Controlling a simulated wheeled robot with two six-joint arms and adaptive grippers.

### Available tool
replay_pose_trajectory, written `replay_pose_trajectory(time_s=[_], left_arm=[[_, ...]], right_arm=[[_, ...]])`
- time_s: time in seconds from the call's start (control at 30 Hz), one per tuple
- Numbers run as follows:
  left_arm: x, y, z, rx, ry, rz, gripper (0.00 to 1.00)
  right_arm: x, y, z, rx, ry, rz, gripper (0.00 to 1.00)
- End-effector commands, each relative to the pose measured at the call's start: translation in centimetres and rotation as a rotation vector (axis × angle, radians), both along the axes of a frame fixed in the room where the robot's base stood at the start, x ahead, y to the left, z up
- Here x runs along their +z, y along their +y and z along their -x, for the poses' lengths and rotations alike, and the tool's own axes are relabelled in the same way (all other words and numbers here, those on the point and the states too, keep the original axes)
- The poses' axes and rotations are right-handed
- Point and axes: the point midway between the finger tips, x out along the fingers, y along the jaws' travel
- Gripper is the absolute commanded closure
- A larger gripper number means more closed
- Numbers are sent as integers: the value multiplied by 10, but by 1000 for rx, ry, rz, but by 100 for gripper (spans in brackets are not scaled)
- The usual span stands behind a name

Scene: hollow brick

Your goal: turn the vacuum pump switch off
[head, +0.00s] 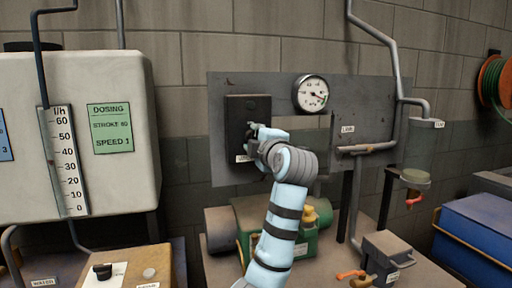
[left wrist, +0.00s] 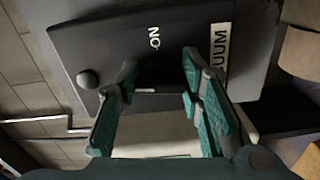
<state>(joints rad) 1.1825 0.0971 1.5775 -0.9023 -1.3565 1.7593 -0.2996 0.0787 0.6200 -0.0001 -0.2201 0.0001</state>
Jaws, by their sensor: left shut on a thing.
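The vacuum pump switch is a black box (head: 257,106) on the grey wall panel, left of the round gauge. In the left wrist view the box (left wrist: 110,50) fills the top and carries the word ON, a white label (left wrist: 219,52) ending in "UUM" and a dark round knob (left wrist: 88,79). My left gripper (head: 254,138) is at the lower part of the box and hides it there. In the left wrist view the gripper (left wrist: 158,95) is shut on the switch handle, a dark part with a short white mark between the fingers. The handle's exact angle is hard to tell. My right gripper is not in view.
A pressure gauge (head: 311,94) and a grey plate with pipework are right of the switch. A white dosing tank (head: 90,190) stands left. A green pump (head: 246,212) sits below on a bench. A blue box (head: 480,228) is far right.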

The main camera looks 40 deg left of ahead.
Motion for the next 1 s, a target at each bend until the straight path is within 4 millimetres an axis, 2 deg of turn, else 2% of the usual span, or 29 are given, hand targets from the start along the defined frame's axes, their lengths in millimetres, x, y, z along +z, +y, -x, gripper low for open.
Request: replay_pose_trajectory(time_s=[0.33, 0.83, 0.87, 0.97, 1.0], left_arm=[[-1, 0, 0, -1, -105, 75, 93], [-1, 0, 0, -1, -118, 87, 93], [-1, 0, 0, -1, -118, 86, 61], [0, 0, 0, -1, -118, 86, 45], [0, 0, 0, -1, -118, 86, 44]], right_arm=[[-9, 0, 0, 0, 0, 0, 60], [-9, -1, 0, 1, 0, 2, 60], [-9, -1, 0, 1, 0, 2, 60], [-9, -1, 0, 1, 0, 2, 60], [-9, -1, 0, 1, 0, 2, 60]])
